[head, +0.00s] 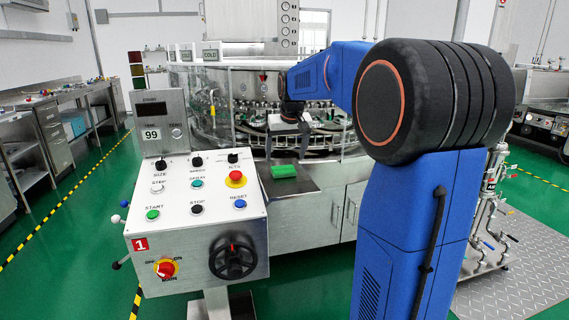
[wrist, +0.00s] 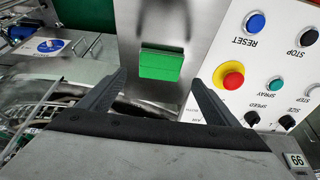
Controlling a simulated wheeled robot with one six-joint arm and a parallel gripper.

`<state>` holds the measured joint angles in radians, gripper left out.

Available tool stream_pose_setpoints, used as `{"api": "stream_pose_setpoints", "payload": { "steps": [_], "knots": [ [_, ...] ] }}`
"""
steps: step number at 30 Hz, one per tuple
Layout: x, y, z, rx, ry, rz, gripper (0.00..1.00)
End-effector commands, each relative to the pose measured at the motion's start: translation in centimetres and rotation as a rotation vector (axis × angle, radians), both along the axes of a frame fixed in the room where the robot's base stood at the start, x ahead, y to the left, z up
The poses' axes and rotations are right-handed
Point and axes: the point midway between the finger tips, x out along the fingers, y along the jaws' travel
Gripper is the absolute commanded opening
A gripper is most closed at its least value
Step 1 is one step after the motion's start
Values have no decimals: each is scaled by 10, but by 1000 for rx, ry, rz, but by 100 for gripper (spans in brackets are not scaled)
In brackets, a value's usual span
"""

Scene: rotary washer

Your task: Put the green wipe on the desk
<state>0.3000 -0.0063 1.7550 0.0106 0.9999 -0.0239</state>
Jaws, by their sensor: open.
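In the wrist view the green wipe (wrist: 161,64) shows as a small block on the bare metal desk (wrist: 150,20), between and beyond my two fingers. My gripper (wrist: 157,80) is open and nothing is between its fingers. In the head view my gripper (head: 305,130) is up behind the desk, in front of the washer, and apart from the wipe.
The white control panel (head: 195,215) with buttons, knobs and a black handwheel (head: 233,257) stands just left of the desk. The rotary washer (head: 240,90) is behind it. A pipe stand (head: 490,210) is at the right. Green floor is clear at the left.

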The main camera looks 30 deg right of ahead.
Motion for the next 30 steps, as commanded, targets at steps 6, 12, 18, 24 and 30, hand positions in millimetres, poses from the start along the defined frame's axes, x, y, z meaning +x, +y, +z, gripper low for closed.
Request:
{"api": "stream_pose_setpoints", "payload": {
  "steps": [6, 12, 18, 24, 30],
  "knots": [
    [-14, 4, 35, -1, -2, 0, 84],
    [-20, 6, 51, 0, -1, 0, 84],
    [-22, 6, 54, 0, 1, 0, 84],
    [-47, 27, 51, -1, -3, 21, 84],
    [-112, 74, 34, -2, -6, 72, 84]
  ]
}}
